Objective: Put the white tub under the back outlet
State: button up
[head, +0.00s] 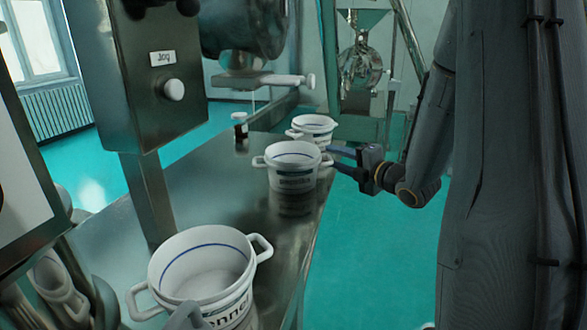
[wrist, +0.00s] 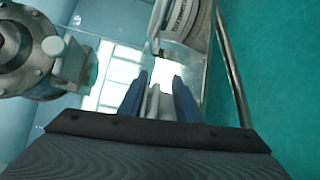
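Three white tubs with side handles stand on the metal table: a near tub (head: 205,268), a middle tub (head: 293,170) and a back tub (head: 313,125). My gripper (head: 333,160) is at the right side of the middle tub, with its fingers apart near that tub's right handle. In the wrist view my gripper (wrist: 158,92) shows two blue fingers with a gap and a pale strip between them; I cannot tell if this is a handle. A tub (wrist: 183,28) shows at the top there. A metal outlet (head: 243,60) hangs under the drum, above the table.
The metal table (head: 120,225) has its right edge beside my arm. A control box (head: 140,80) on a post stands at left. A funnel machine (head: 360,65) stands far back. Green floor (head: 370,250) is clear at right.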

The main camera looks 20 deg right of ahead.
aim_at(326, 156)
jog(key=p+x, duration=0.1)
jog(key=x, duration=0.1)
jog(key=a+p+x, duration=0.1)
jog(key=x, duration=0.2)
jog(key=shift+a+r, duration=0.15)
jog(key=shift+w, duration=0.25)
jog(key=shift+c, duration=0.5)
grip_shut()
